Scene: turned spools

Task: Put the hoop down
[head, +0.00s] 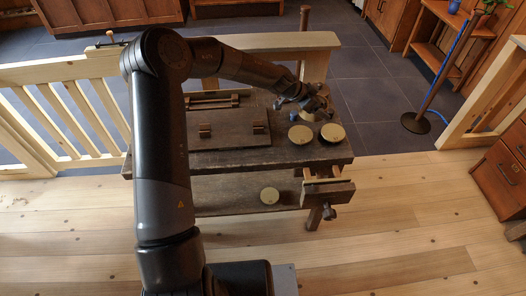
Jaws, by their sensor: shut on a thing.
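My gripper (318,108) is above the right end of a dark wooden workbench (230,160), pointing down toward its top. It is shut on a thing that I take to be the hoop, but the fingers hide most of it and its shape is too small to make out. A pale round piece (307,117) shows just under the fingers, with a small blue spot beside it. I cannot tell whether the held thing touches the bench top.
Two round tan discs (301,134) (333,132) lie on the bench top in front of my gripper. A vise (328,193) juts from the bench front. Wooden railings (70,110) stand at left.

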